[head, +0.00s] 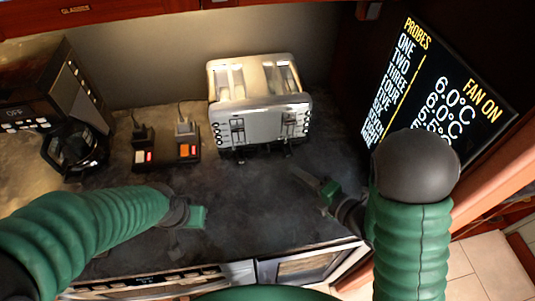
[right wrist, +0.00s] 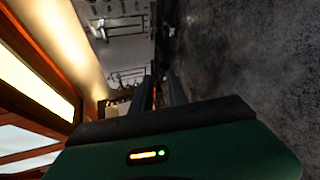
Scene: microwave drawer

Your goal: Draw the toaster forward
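The toaster (head: 258,108) is a silver toaster with several slots, standing at the back middle of the dark counter with its levers and knobs facing me. In the right wrist view its metal front (right wrist: 122,35) shows sideways at the top. My right gripper (head: 318,187) is in front and to the right of the toaster, apart from it. A narrow gap shows between its fingers (right wrist: 165,92), with nothing held. My left gripper (head: 190,222) is over the counter's front left, well short of the toaster. Its fingers are partly hidden and their opening is unclear.
A power strip (head: 166,158) with plugs and lit switches lies left of the toaster. A coffee machine (head: 60,105) stands at the far left. A black display screen (head: 435,90) rises at the right. The counter (head: 250,195) before the toaster is clear.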

